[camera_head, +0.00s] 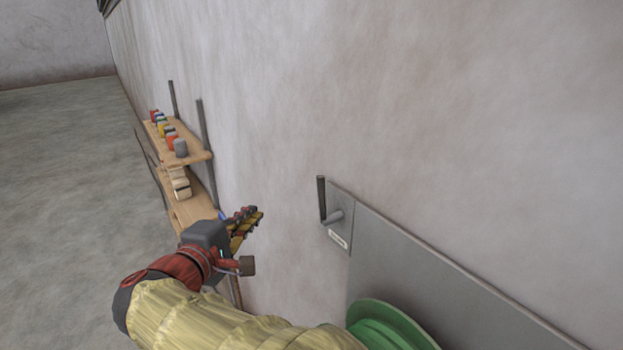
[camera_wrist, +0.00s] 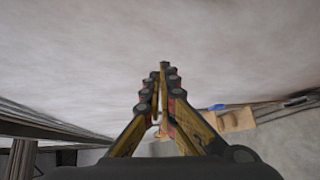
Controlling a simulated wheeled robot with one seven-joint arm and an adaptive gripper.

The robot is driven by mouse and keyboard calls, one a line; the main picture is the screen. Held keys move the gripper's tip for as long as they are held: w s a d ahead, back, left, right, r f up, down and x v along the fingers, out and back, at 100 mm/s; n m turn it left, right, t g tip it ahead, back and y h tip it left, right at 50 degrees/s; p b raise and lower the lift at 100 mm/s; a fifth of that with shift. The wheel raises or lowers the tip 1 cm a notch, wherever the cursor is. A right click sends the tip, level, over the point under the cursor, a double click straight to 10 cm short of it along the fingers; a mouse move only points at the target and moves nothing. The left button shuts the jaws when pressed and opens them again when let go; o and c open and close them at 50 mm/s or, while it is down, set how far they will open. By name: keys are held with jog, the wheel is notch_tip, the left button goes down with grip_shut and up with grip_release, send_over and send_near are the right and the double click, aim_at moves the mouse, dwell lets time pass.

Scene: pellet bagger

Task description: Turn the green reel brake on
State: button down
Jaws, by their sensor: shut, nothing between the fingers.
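The green reel (camera_head: 385,325) shows at the bottom of the head view, in front of a grey panel (camera_head: 430,270) on the wall; its lower part is cut off by the frame. A dark lever (camera_head: 321,198) on a grey pivot stands upright at the panel's upper left corner, above a small white label (camera_head: 338,239) too small to read. My gripper (camera_head: 256,217) is to the left of the lever, apart from it, near the wall. In the wrist view my gripper (camera_wrist: 163,72) is shut and empty, with its fingers together. The lever and reel do not show in the wrist view.
A wooden shelf (camera_head: 195,155) with several coloured cans stands against the wall at left, with a lower board (camera_head: 190,208) behind my gripper. The wall between my gripper and the lever is bare. Grey floor (camera_head: 60,190) lies open at far left.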

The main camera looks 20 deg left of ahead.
jog(key=w+d+r+m+t+h+p, duration=0.1)
jog(key=w+d+r+h+p, duration=0.1)
jog(key=w+d, duration=0.5)
jog(key=shift+w+d+r+m+p, duration=0.25)
jog(key=shift+d+r+p, duration=0.3)
jog(key=shift+d, duration=0.6)
jog(key=shift+f, duration=0.1)
jog(key=shift+f+b, duration=0.1)
jog(key=shift+b, duration=0.35)
